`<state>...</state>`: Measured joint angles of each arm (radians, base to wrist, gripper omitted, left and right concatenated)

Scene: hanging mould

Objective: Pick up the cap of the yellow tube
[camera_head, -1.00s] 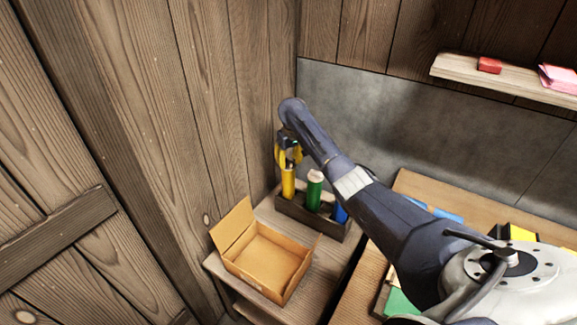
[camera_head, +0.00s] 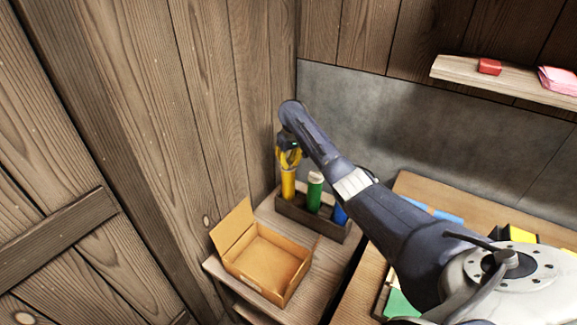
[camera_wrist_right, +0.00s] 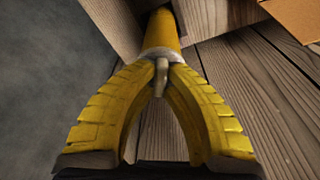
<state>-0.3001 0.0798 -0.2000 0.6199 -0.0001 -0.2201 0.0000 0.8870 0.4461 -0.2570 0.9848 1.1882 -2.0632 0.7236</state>
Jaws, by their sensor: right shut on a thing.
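The yellow tube (camera_head: 288,186) stands upright at the left end of a dark wooden holder, and its body also shows in the right wrist view (camera_wrist_right: 161,30). My right gripper (camera_head: 288,163), with yellow fingers, is above it at the tube's top. In the right wrist view the fingertips (camera_wrist_right: 162,68) are shut on the small pale cap (camera_wrist_right: 161,78) at the tube's end. The cap is mostly covered by the fingers in the head view. My left gripper is not in view.
A green tube (camera_head: 314,192) with a pale cap and a blue tube (camera_head: 340,213) share the wooden holder (camera_head: 322,228). An open cardboard box (camera_head: 263,285) stands in front of it on the small table. A shelf (camera_head: 505,83) with red and pink items hangs at upper right.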

